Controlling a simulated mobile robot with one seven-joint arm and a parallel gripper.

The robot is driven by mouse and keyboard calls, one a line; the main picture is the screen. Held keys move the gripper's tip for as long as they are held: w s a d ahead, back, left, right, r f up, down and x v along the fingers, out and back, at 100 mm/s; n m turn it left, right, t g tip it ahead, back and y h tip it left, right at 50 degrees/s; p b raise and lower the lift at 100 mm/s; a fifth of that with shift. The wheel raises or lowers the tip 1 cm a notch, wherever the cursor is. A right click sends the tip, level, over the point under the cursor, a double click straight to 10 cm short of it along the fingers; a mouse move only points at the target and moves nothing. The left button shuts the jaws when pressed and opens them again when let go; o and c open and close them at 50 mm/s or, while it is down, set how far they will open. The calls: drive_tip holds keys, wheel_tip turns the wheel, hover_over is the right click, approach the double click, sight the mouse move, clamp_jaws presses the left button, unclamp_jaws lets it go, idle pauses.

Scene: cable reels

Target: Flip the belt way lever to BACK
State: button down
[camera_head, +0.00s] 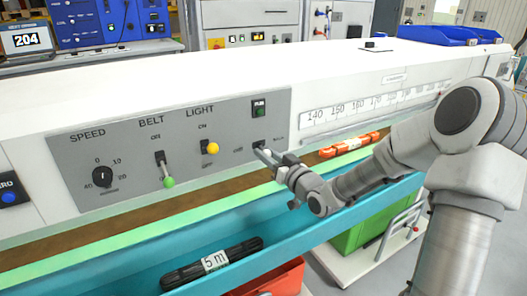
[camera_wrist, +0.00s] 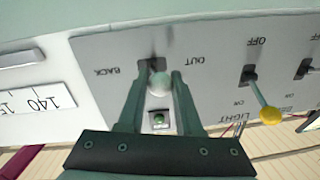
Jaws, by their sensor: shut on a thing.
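The belt way lever (camera_wrist: 160,82) has a pale round knob and sits in a dark slot between the words BACK and OUT on the grey panel. In the wrist view the panel is upside down, with BACK at left and OUT at right. My gripper (camera_wrist: 159,76) has its two fingers on either side of the knob, shut on it. In the head view my gripper (camera_head: 270,157) reaches the right end of the panel (camera_head: 225,125) and hides most of the lever. I cannot tell which way the lever leans.
The yellow-knobbed LIGHT lever (camera_head: 212,148) and green-knobbed BELT lever (camera_head: 168,182) are left of my gripper. A green push button (camera_head: 258,108) is just above. Orange cable (camera_head: 350,145) lies on the belt at right; black cable marked 5 m (camera_head: 212,262) lies in the blue trough below.

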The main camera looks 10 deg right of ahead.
drive_tip(key=shift+w+d+n+g+y+p, duration=0.25)
drive_tip(key=shift+d+n+g+y+p, duration=0.2)
drive_tip(key=shift+n+g+y+p, duration=0.65)
drive_tip(key=shift+w+d+n+g+y+p, duration=0.2)
drive_tip(key=shift+d+n+g+y+p, duration=0.25)
drive_tip(key=shift+n+g+y+p, duration=0.8)
drive_tip(key=shift+w+d+n+g+y+p, duration=0.25)
drive_tip(key=shift+d+n+g+y+p, duration=0.45)
drive_tip(key=shift+y, duration=0.75)
drive_tip(key=shift+a+n+p, duration=0.15)
drive_tip(key=shift+n+p, duration=0.1)
drive_tip(key=shift+p, duration=0.1)
drive_tip(key=c, duration=0.6)
unclamp_jaws()
drive_tip(key=v, duration=1.7)
drive_tip(key=shift+d+f+p, duration=0.15)
drive_tip(key=shift+d+p, duration=0.1)
drive_tip(key=shift+p, duration=0.1)
drive_tip(key=shift+w, duration=0.1)
